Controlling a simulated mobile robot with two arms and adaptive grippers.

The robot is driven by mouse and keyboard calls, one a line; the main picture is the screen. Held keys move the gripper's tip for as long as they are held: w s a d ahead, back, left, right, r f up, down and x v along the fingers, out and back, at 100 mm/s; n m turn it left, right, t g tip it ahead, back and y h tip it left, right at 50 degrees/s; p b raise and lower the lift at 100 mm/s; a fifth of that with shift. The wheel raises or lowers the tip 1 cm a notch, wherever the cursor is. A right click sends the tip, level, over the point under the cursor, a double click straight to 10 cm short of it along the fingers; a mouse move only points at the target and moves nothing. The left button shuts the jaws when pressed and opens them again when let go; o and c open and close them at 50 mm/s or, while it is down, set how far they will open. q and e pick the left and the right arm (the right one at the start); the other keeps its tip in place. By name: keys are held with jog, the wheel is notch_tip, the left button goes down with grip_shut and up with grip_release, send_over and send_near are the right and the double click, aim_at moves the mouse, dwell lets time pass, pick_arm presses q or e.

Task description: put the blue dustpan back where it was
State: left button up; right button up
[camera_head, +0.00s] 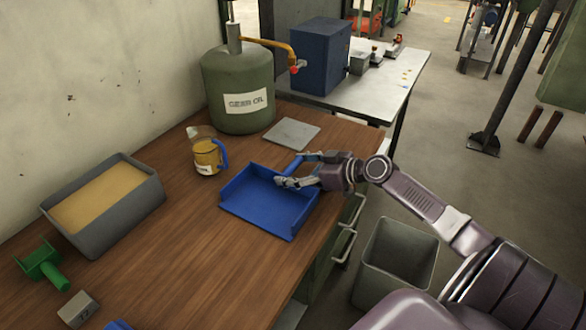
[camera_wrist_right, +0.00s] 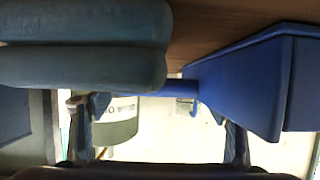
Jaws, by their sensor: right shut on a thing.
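The blue dustpan (camera_head: 262,205) lies flat or nearly flat on the wooden workbench (camera_head: 190,265), near its right edge. Its handle (camera_head: 297,167) points away toward the back of the bench. My right gripper (camera_head: 292,182) reaches in from the right and is shut on the handle. In the right wrist view, part of the dustpan (camera_wrist_right: 240,80) fills the right side and the blue handle (camera_wrist_right: 180,88) runs across the middle. I cannot tell whether the pan touches the bench. My left gripper is not in view.
A grey plate (camera_head: 291,134) lies behind the dustpan. An oil jug (camera_head: 207,155) and green oil drum (camera_head: 238,90) stand to the left and back. A sand-filled bin (camera_head: 110,225), green scoop (camera_head: 45,265) and numbered block (camera_head: 78,309) are left. A grey bin (camera_head: 395,262) stands on the floor.

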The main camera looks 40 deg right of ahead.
jog(key=shift+f, duration=0.1)
jog(key=o, duration=1.4)
jog(key=shift+o, duration=0.2)
jog(key=shift+s, duration=0.1)
jog(key=shift+s+d+r, duration=0.2)
jog(key=shift+s, duration=0.1)
jog(key=b+v, duration=0.1)
jog(key=v, duration=1)
jog(key=shift+s+r+b, duration=0.1)
jog(key=shift+b, duration=0.25)
